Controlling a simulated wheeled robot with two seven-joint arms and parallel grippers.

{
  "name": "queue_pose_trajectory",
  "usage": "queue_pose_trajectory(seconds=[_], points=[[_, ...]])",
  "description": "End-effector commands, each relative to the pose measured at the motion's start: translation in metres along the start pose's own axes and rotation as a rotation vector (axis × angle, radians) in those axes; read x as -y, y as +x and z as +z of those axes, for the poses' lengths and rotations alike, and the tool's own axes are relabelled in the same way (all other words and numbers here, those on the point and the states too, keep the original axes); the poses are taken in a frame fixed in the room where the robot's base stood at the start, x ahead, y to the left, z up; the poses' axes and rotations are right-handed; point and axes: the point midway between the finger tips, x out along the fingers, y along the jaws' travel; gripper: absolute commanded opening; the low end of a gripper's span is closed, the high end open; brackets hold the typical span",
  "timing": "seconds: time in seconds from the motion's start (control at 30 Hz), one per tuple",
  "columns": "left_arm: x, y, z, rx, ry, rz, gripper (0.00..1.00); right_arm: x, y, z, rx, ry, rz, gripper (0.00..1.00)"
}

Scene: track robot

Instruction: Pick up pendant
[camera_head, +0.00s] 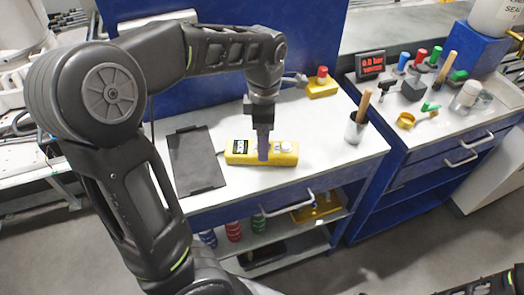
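The pendant (240,156) is a yellow box with a dark display and a light round part on its top. It lies on the white top of the blue workbench, near the front edge. My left gripper (264,150) points straight down over the middle of the pendant, its fingers overlapping the pendant in the picture. The fingers line up with the view, so the gap between them and any contact are hidden. My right gripper is not in view; only a dark piece of my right arm shows at the bottom right corner.
A dark flat panel (194,160) lies left of the pendant. A yellow box with a red button (322,84) is at the back. A cup with a wooden handle (355,128) stands to the right. The bench at right (425,125) holds several tools and a red display (370,65).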

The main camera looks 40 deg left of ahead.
Motion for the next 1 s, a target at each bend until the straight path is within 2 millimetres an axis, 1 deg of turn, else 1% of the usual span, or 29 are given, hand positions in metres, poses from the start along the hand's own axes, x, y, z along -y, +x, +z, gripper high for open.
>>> queue_pose_trajectory(seconds=[0.23,0.33,0.47,0.6,0.7,1.0], points=[[0.000,0.000,0.000,0.000,0.000,0.000,0.82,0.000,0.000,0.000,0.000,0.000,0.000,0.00],[0.000,0.006,-0.001,-0.001,0.000,-0.002,0.82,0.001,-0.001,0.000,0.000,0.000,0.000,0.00],[-0.002,0.022,-0.001,-0.003,0.001,-0.004,0.82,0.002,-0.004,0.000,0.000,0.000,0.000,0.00],[-0.002,0.043,-0.001,-0.002,0.001,-0.004,0.82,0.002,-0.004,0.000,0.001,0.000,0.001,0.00],[-0.003,0.051,-0.001,-0.001,0.000,-0.002,0.82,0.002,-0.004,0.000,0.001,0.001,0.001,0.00],[-0.003,0.052,-0.001,0.001,0.000,-0.001,0.82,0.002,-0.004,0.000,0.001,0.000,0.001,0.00]])
